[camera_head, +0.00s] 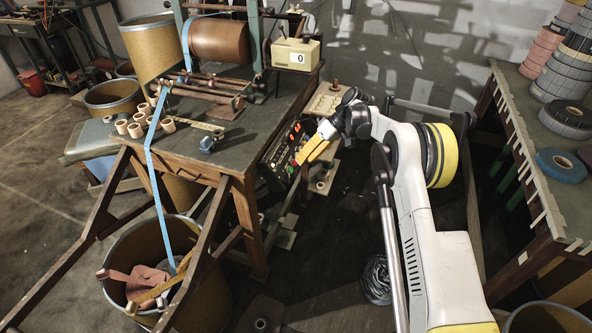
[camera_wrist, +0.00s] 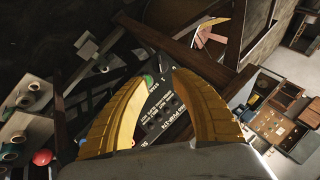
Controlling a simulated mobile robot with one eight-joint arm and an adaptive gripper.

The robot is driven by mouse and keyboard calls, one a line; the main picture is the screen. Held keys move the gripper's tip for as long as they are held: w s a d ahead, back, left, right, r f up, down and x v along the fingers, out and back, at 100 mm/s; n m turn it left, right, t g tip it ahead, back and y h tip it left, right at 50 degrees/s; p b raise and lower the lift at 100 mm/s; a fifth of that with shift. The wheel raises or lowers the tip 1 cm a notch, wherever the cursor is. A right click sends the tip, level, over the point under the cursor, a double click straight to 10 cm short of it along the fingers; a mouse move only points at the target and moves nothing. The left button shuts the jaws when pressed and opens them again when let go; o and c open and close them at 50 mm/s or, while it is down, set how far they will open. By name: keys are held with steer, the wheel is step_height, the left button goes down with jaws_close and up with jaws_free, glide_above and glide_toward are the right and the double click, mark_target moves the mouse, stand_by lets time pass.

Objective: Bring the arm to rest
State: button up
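My gripper (camera_head: 302,158) has two ribbed yellow fingers and is at the black control panel (camera_head: 272,165) on the right side of the wooden winding table (camera_head: 246,178). In the wrist view my gripper (camera_wrist: 162,77) is open, with its fingertips apart and nothing between them. The control panel (camera_wrist: 165,122) with white lettering shows through the gap, and a green button (camera_wrist: 149,80) lies near the left fingertip. I cannot tell whether the fingers touch the panel. My white arm reaches in from the lower right.
A blue tape (camera_head: 154,180) hangs from the table into a large bin (camera_head: 120,240). A counter box (camera_head: 295,54) reads 0. Several tape rolls stand on the right-hand table (camera_head: 510,110). A cardboard drum (camera_head: 152,50) stands at the upper left. Dark floor lies between the tables.

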steer(key=shift+v, duration=1.25)
steer(key=s+d+r+m+t+h, duration=0.25)
steer(key=s+r, duration=0.45)
steer(key=r, duration=0.4)
steer(key=s+d+r+m+t+h, duration=0.15)
steer(key=s+d+r, duration=0.25)
steer(key=s+r, duration=0.55)
steer(key=s+d+r+m+t+h, duration=0.1)
steer(key=s+d+r+m+t, duration=0.2)
steer(key=s, duration=0.9)
steer(key=s+d+f+m+h, duration=0.1)
steer(key=s+d+f, duration=0.1)
steer(key=s, duration=0.4)
steer(key=s+d+f+t+h, duration=0.1)
steer(key=s+d+f, duration=0.1)
steer(key=s, duration=0.4)
steer(key=shift+d+f+m+t, duration=0.2)
steer(key=shift+d+m+t, duration=0.1)
steer(key=shift+d+m, duration=0.1)
